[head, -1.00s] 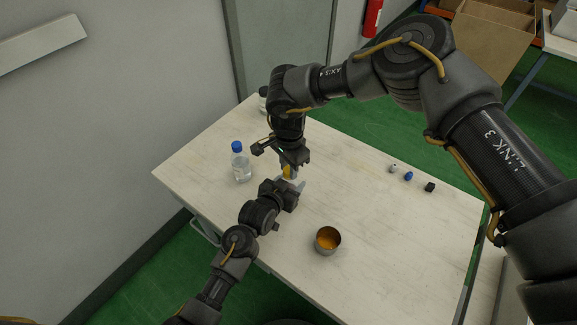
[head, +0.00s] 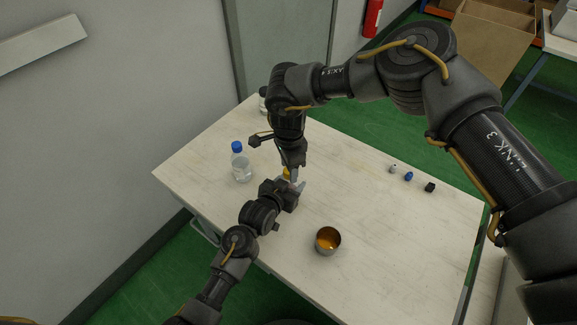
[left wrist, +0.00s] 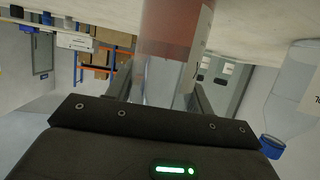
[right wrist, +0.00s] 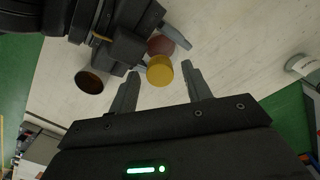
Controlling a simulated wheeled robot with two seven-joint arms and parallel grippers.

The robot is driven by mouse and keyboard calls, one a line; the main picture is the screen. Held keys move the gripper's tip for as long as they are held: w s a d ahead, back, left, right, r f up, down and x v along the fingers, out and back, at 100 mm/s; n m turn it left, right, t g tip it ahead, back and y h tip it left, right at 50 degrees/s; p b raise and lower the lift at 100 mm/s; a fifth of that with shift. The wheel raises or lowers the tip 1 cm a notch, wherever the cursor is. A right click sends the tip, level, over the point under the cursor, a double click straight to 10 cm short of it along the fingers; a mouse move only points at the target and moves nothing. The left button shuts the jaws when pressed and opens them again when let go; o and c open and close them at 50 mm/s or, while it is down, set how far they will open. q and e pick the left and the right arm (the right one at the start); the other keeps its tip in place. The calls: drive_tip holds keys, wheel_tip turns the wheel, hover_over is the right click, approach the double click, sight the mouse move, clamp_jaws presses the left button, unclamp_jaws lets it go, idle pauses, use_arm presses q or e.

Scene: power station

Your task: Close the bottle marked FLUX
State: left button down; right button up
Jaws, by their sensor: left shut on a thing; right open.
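A bottle with reddish liquid (left wrist: 175,40) stands between the fingers of my left gripper (left wrist: 165,85), which is shut on it. Part of a pale label shows at its edge, but I cannot read it. A yellow cap (right wrist: 160,70) sits at the top of this bottle in the right wrist view, with the reddish body (right wrist: 161,45) behind it. How far it is screwed on cannot be told. My right gripper (head: 290,173) is open above the bottle, its fingers on either side of the cap and apart from it. In the head view the grippers hide most of the bottle.
A clear bottle with a blue cap (head: 242,167) stands to the left. Another bottle (head: 263,93) is partly hidden behind my right arm. A metal cup with orange inside (head: 327,241) stands in front. Small white (head: 392,168), blue (head: 409,176) and black (head: 430,187) pieces lie right.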

wheel_tip(320, 180, up, 4)
drive_tip(key=shift+r, duration=0.15)
drive_tip(key=shift+c, duration=0.3)
wheel_tip(320, 180, up, 2)
drive_tip(key=n, duration=0.3)
drive_tip(key=shift+w+n, duration=0.1)
drive_tip(key=shift+n, duration=0.3)
drive_tip(key=n, duration=0.1)
drive_tip(key=r+n, duration=0.1)
drive_tip(key=shift+r+n, duration=0.25)
drive_tip(key=shift+n, duration=0.15)
drive_tip(key=shift+f, duration=4.05)
drive_tip(key=shift+c, duration=0.5)
